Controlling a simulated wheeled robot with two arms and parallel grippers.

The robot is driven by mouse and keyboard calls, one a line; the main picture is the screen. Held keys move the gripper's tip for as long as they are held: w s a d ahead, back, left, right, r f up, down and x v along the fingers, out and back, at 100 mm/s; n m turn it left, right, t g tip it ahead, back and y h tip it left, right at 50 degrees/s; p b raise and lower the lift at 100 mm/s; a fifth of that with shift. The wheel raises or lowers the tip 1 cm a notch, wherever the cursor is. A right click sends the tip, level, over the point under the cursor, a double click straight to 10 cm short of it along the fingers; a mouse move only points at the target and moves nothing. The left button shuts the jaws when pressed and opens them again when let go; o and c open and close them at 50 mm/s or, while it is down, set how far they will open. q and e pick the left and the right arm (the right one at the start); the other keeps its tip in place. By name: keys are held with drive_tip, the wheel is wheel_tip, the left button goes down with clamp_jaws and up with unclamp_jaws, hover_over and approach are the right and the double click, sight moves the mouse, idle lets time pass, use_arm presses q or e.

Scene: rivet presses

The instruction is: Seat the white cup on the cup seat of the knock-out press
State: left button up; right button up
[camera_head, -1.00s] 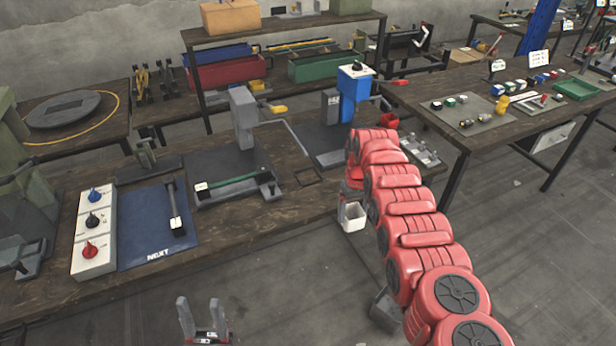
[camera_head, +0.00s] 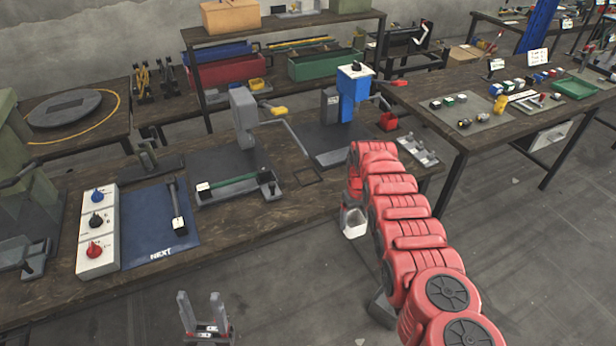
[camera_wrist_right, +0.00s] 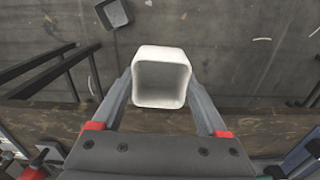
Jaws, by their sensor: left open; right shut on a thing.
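The white cup (camera_head: 354,223) is in my right gripper, beyond the front edge of the bench and over the floor. In the right wrist view the cup (camera_wrist_right: 161,78) sits between the two fingers of my right gripper (camera_wrist_right: 160,95), its square open mouth facing the camera. In the head view my red right arm mostly hides that gripper. A grey press (camera_head: 243,115) and a blue press (camera_head: 354,95) stand on the bench; I cannot tell which is the knock-out press, and no cup seat is clearly visible. My left gripper (camera_head: 203,312) is open and empty at the bottom.
The wooden bench (camera_head: 270,225) carries a white panel with knobs (camera_head: 97,230) and a blue mat (camera_head: 155,240) at left. A grey plate with levers (camera_head: 418,150) lies near its right end. A side table (camera_head: 460,85) holds small parts.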

drive_tip(key=shift+s, duration=0.1)
drive_tip(key=shift+s+f, duration=0.1)
drive_tip(key=shift+s, duration=0.05)
drive_tip(key=shift+f+p, duration=0.15)
drive_tip(key=shift+p, duration=0.25)
drive_tip(key=shift+f, duration=0.1)
drive_tip(key=shift+a+f+p, duration=0.1)
drive_tip(key=shift+a+p, duration=0.05)
drive_tip(key=shift+p, duration=0.15)
drive_tip(key=shift+s+f, duration=0.2)
drive_tip(key=shift+s+f+n+p, duration=0.25)
drive_tip(key=shift+n+p, duration=0.05)
drive_tip(key=shift+p, duration=0.35)
drive_tip(key=shift+f, duration=0.1)
